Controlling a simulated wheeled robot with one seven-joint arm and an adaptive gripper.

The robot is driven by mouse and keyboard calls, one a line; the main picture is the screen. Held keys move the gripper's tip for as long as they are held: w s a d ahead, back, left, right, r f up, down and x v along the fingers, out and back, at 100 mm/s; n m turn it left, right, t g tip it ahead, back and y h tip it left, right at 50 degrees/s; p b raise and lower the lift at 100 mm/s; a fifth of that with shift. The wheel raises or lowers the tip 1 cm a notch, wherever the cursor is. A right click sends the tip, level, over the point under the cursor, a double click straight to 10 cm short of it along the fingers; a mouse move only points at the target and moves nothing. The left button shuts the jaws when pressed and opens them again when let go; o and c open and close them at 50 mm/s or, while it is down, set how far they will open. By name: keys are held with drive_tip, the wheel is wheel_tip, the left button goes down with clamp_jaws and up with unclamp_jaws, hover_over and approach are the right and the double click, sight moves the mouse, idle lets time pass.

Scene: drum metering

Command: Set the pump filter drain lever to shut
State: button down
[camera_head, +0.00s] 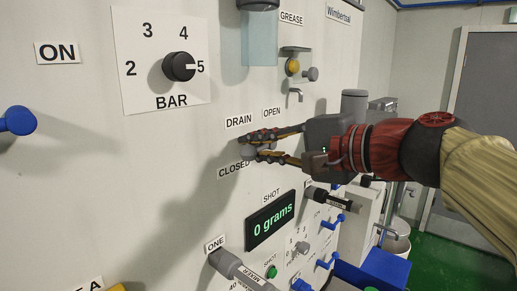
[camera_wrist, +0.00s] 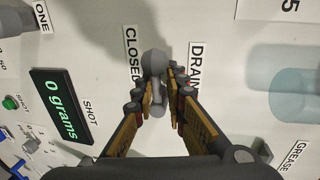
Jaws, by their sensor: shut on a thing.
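The grey drain lever (camera_wrist: 154,64) is on the white panel, its rounded end showing between my fingertips in the wrist view. In the head view its grey end (camera_head: 248,149) shows at my fingertips, and the fingers hide the rest. The lever lies roughly level across the panel, between the DRAIN label (camera_head: 239,121) above and the CLOSED label (camera_head: 233,168) below. The OPEN label (camera_head: 272,112) is to the upper right. My gripper (camera_head: 262,147) is shut on the lever from the right side, with one finger above and one below. It also shows in the wrist view (camera_wrist: 160,85).
A grams display (camera_head: 270,220) and several blue levers (camera_head: 325,262) are below. A pressure knob (camera_head: 179,67) is at the upper left. The grease tap (camera_head: 294,93) and a clear cylinder (camera_head: 260,45) are above my gripper. A black handle (camera_head: 333,199) sticks out beneath my wrist.

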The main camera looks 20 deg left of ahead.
drive_tip(key=shift+w+a+f, duration=0.1)
drive_tip(key=shift+f, duration=0.65)
drive_tip(key=c, duration=2)
unclamp_jaws()
drive_tip(key=shift+r, duration=0.15)
drive_tip(key=shift+r, duration=0.35)
drive_tip(key=shift+d, duration=0.2)
drive_tip(key=v, duration=1.1)
drive_tip(key=shift+d, duration=0.35)
